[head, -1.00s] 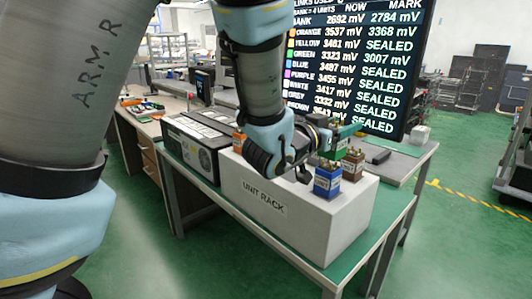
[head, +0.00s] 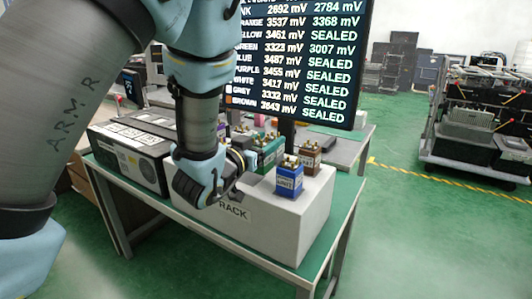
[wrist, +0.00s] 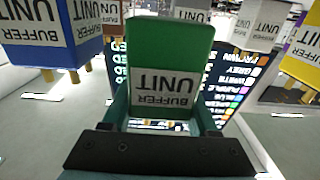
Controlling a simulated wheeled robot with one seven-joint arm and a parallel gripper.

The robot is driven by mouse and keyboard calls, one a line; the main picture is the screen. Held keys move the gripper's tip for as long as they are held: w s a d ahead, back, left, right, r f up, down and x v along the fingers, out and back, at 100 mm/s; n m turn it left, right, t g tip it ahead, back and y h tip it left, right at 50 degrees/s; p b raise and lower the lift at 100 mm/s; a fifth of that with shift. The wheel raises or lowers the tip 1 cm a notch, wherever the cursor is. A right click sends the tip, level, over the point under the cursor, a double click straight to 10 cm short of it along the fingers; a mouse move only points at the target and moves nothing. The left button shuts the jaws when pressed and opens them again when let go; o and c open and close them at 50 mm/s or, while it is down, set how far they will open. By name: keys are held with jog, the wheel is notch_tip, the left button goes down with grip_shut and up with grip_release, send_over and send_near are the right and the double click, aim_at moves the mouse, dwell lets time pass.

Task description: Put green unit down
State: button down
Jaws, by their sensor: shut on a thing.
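The green unit (head: 268,151) is a green block with a white "BUFFER UNIT" label. In the wrist view the green unit (wrist: 168,70) sits between the jaws of my gripper (wrist: 163,118), which is shut on it. In the head view my gripper (head: 245,160) is over the white unit rack (head: 300,222), partly hidden by my wrist. The green unit is left of the brown unit (head: 310,157) and behind the blue unit (head: 289,180). I cannot tell whether its bottom touches the rack.
The blue unit (wrist: 50,35) and a yellow unit (wrist: 302,50) flank the green unit in the wrist view. A black-and-white instrument (head: 130,157) stands left of the rack on the green-topped table (head: 345,205). A voltage board (head: 300,60) hangs behind.

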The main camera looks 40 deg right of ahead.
jog(key=shift+f, duration=1.75)
jog(key=shift+f, duration=0.15)
jog(key=shift+c, duration=0.8)
grip_release()
